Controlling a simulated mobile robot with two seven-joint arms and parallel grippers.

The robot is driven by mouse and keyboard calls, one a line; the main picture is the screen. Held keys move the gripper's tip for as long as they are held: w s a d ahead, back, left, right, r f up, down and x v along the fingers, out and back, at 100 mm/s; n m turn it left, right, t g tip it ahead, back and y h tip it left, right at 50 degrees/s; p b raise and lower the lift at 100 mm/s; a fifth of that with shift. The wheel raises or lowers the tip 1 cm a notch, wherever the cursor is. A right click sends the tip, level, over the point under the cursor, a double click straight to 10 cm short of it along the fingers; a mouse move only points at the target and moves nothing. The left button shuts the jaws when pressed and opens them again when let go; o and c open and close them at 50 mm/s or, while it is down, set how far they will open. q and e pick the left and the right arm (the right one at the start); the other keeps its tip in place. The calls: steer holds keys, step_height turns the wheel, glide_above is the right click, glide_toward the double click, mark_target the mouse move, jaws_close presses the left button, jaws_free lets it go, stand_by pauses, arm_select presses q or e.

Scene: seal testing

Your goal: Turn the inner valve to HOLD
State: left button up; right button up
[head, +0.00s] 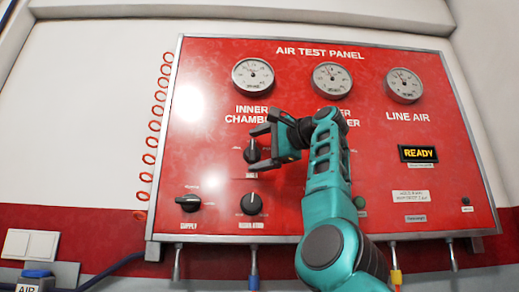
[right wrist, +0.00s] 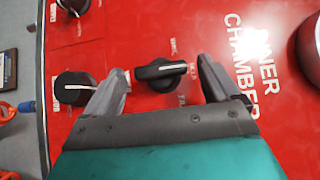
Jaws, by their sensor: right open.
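The inner valve is a black knob (head: 251,154) under the INNER CHAMBER label on the red air test panel (head: 220,90). In the right wrist view the knob (right wrist: 161,72) has a white line along its handle and small labels around it, too blurred to read surely. My right gripper (head: 258,148) is open, its two fingers on either side of the knob. In the right wrist view the fingers (right wrist: 162,82) show clear gaps to the knob. My left gripper is not in view.
Below are the supply knob (head: 188,203) and the regulator knob (head: 252,203). Three gauges, one of them the left gauge (head: 253,76), line the top. A READY display (head: 419,153) is at right. Hose fittings hang under the panel. My right arm covers the panel's middle.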

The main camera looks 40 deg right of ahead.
steer(key=shift+s, duration=0.3)
steer(key=s+d+b, duration=0.1)
steer(key=s+b, duration=0.2)
steer(key=s, duration=0.9)
steer(key=shift+s+b, duration=0.15)
steer(key=shift+b, duration=0.15)
steer(key=shift+d, duration=0.1)
